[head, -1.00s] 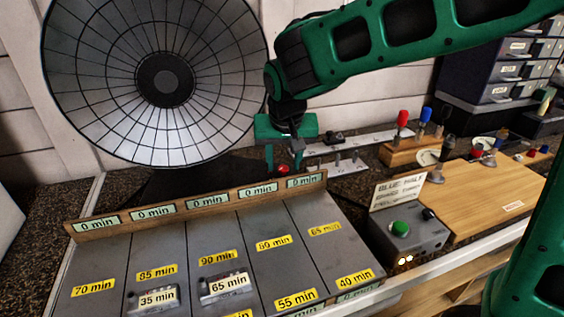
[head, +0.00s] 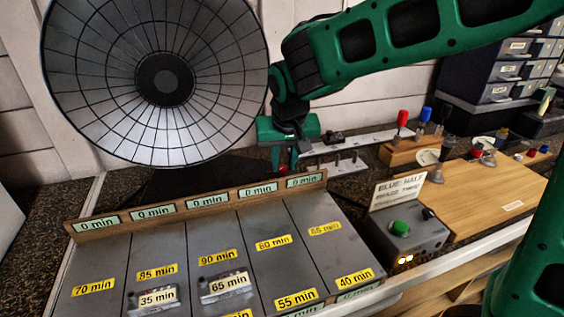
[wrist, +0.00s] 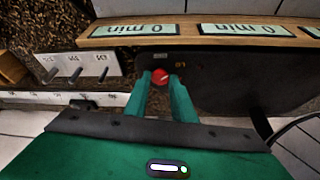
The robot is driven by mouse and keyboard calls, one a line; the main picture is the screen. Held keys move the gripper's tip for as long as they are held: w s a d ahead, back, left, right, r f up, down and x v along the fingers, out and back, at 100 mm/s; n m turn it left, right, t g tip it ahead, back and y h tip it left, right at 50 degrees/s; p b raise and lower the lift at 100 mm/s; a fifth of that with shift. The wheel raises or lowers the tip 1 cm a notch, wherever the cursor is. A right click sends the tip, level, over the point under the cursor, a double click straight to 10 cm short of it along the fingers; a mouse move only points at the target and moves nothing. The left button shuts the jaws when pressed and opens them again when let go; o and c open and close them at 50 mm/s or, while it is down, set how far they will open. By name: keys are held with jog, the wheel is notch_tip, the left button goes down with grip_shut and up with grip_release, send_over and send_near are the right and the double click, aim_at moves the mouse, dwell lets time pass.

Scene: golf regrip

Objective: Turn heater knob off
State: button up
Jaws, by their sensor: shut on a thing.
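The heater is the large round dish with a wire grille (head: 100,60), standing at the back left in the head view. Its red knob (wrist: 160,76) shows in the wrist view on a dark base (wrist: 225,80), with a pale mark on its face and small pale lettering beside it. My gripper (wrist: 160,82) is shut on the red knob, with one green finger on each side of it. In the head view my gripper (head: 286,166) points down behind the wooden rail, and the knob is mostly hidden there.
A wooden rail (head: 200,212) with "0 min" displays stands close in front of my gripper. Grey sloped lanes (head: 190,250) with time labels lie before it. A white strip with pegs (head: 340,163) is just right. A control box with a green button (head: 399,228) stands further right.

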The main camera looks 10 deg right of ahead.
jog(key=n, duration=0.2)
jog(key=n+y, duration=0.1)
jog(key=n, duration=0.1)
jog(key=n+y, duration=0.1)
jog(key=shift+w+d+n+g, duration=0.15)
jog(key=shift+d+n+g, duration=0.15)
jog(key=shift+d+n, duration=0.1)
jog(key=n, duration=0.2)
jog(key=n+g+y, duration=0.1)
jog(key=n, duration=0.2)
jog(key=shift+w+d+y, duration=0.15)
jog(key=shift+y, duration=0.15)
jog(key=o, duration=1)
jog(key=v, duration=1)
jog(key=shift+w+d+r, duration=0.1)
jog(key=shift+d+r, duration=0.05)
jog(key=shift+r, duration=0.25)
